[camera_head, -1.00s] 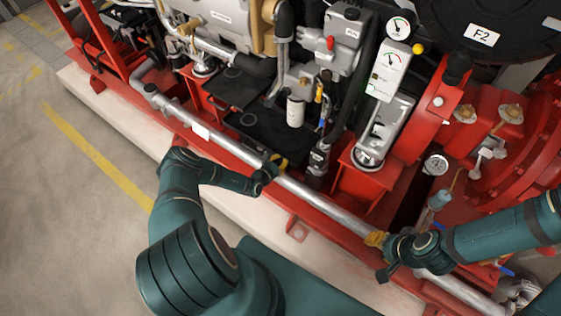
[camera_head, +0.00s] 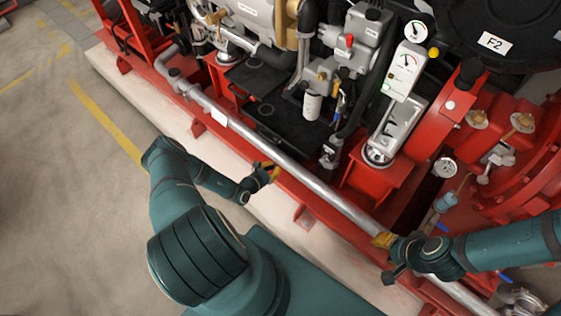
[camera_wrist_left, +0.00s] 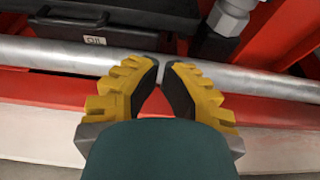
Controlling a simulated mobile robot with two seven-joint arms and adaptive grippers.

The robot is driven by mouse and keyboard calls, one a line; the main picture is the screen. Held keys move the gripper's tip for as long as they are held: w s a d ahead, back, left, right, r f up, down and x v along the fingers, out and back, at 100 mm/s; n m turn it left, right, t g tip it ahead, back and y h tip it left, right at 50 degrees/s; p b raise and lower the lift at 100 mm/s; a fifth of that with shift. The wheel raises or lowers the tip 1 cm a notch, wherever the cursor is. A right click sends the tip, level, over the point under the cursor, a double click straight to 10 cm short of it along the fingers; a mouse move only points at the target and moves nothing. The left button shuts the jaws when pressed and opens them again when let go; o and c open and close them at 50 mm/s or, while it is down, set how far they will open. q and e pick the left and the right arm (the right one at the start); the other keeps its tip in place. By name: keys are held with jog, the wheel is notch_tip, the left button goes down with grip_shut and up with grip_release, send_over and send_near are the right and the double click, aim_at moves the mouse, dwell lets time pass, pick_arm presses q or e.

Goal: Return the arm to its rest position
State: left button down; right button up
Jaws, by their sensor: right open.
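My left gripper (camera_head: 270,173) has yellow fingers and is empty, beside the long silver pipe (camera_head: 301,178) on the near side of the pump frame. The left wrist view shows its two fingers (camera_wrist_left: 165,66) with dark pads. Their tips lie close together with a narrow gap and nothing between them, in front of the pipe (camera_wrist_left: 252,80). My right gripper (camera_head: 383,240) is open at the lower right. Its yellow fingers overlap the same pipe, and I cannot tell whether they touch it.
The red pump frame (camera_head: 305,217) stands on a pale plinth (camera_head: 180,124). A small gauge (camera_head: 445,167) and the engine parts lie beyond the pipe. The grey floor (camera_head: 70,190) at the left, with a yellow line (camera_head: 105,122), is clear.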

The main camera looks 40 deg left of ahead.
pick_arm(q)
jog(key=shift+s+r, duration=0.1)
jog(key=shift+s, duration=0.25)
jog(key=s+d+r+m+g+h, duration=0.25)
jog(key=d+m+g, duration=0.2)
jog(key=d, duration=0.35)
jog(key=s+d+r+m+g+h, duration=0.1)
jog(key=d+r+m+g+h, duration=0.3)
jog(key=d+m, duration=0.25)
jog(key=s+d+r+m+g+h, duration=0.25)
jog(key=d+m+g, duration=0.2)
jog(key=d, duration=0.35)
jog(key=s+d+r+m+y, duration=0.2)
jog(key=s+r+m+y, duration=0.1)
jog(key=r+m, duration=0.4)
jog(key=s+d+r+m+y, duration=0.2)
jog(key=r+m+y, duration=0.1)
jog(key=r+m, duration=0.4)
jog(key=m, duration=0.3)
jog(key=shift+s+r+m+y, duration=0.25)
jog(key=shift+s+m+y, duration=0.05)
jog(key=shift+s+m, duration=0.1)
